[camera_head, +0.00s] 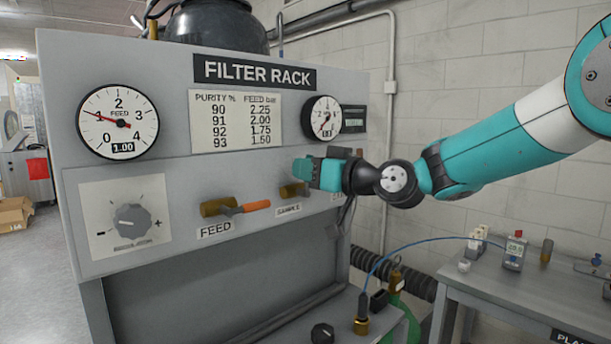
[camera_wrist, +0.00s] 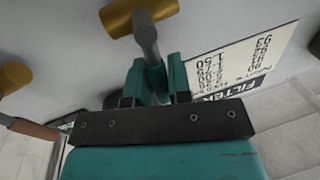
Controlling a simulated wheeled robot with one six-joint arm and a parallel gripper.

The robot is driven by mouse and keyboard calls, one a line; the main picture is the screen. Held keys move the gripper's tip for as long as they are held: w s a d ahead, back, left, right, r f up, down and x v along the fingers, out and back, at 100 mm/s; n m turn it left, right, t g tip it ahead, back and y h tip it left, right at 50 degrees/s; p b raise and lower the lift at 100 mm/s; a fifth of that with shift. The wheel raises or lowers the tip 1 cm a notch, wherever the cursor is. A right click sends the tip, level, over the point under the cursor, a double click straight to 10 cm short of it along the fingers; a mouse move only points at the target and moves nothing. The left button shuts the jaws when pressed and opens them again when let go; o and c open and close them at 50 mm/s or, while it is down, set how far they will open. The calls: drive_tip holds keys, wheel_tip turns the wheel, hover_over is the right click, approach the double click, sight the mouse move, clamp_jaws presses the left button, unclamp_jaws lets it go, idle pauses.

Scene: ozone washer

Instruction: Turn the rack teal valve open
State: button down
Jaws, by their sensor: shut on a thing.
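The teal valve has a brass body (camera_head: 290,190) on the rack's front panel, by the SAMPLE label. In the wrist view its brass body (camera_wrist: 140,15) is at the top, and a grey lever (camera_wrist: 148,45) runs from it down between my fingers. My gripper (camera_head: 303,170) is shut on the valve's teal handle; it also shows in the wrist view (camera_wrist: 153,82). The fingers and handle are both teal, so the grip's edges are hard to tell. The gripper hides most of the handle in the head view.
Left of it is the FEED valve (camera_head: 215,207) with an orange lever (camera_head: 257,206) pointing right. A regulator knob (camera_head: 131,221) and the FEED gauge (camera_head: 118,121) are further left. A small gauge (camera_head: 322,118) is above my gripper. A side table (camera_head: 470,285) stands at right.

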drive_tip(key=w+d+f+m+t+h+b, duration=0.1)
drive_tip(key=w+d+f+m+t+b, duration=0.1)
drive_tip(key=m, duration=1.6)
drive_tip(key=shift+w+d+f+m+t+h+b, duration=0.25)
drive_tip(key=shift+d+f+t+b, duration=0.4)
drive_tip(key=shift+f+t+b, duration=0.6)
drive_tip(key=shift+f+g+p, duration=0.25)
drive_tip(key=shift+f+p, duration=0.05)
drive_tip(key=c, duration=1)
unclamp_jaws()
drive_tip(key=shift+c, duration=0.2)
drive_tip(key=shift+r, duration=0.1)
drive_tip(key=shift+s, duration=0.1)
